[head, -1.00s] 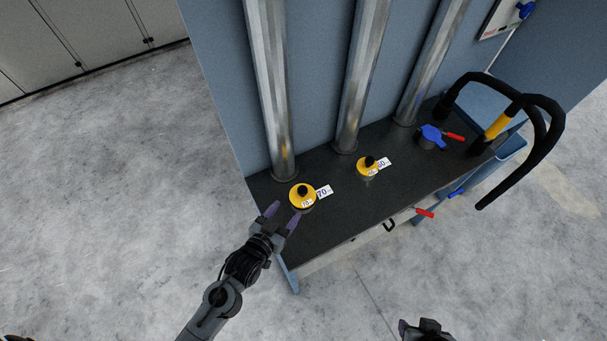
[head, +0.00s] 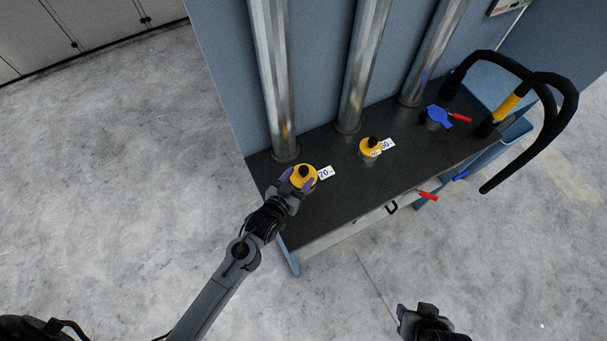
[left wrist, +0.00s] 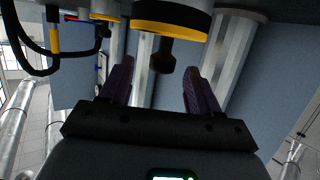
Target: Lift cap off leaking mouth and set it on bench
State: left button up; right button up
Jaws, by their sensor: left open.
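A yellow cap with a black knob (head: 304,174) sits on the near-left mouth of the dark bench (head: 338,206), beside a white "70" tag. My left gripper (head: 296,182) is open at this cap, its fingers overlapping the cap's near side. In the left wrist view the cap's yellow rim (left wrist: 170,30) and black knob show beyond and between the two purple fingertips, with no grip visible. A second yellow cap (head: 370,146) sits on the middle mouth by a "60" tag. No leak is visible. My right gripper (head: 425,318) is at the bottom edge, away from the bench.
Three metal pipes rise along the blue wall behind the caps. A blue-capped fitting (head: 437,118) with a red handle stands at the right, near a black hose (head: 550,125) with a yellow band. The bench's front middle is clear.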

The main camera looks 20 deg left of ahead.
aim_at(301, 173)
pick_arm(q)
jog(key=shift+x, duration=2.15)
jog(key=shift+a+r, duration=0.15)
jog(key=shift+a, duration=0.05)
jog(key=c, duration=1.1)
jog(key=shift+c, duration=0.2)
jog(key=shift+r, duration=0.1)
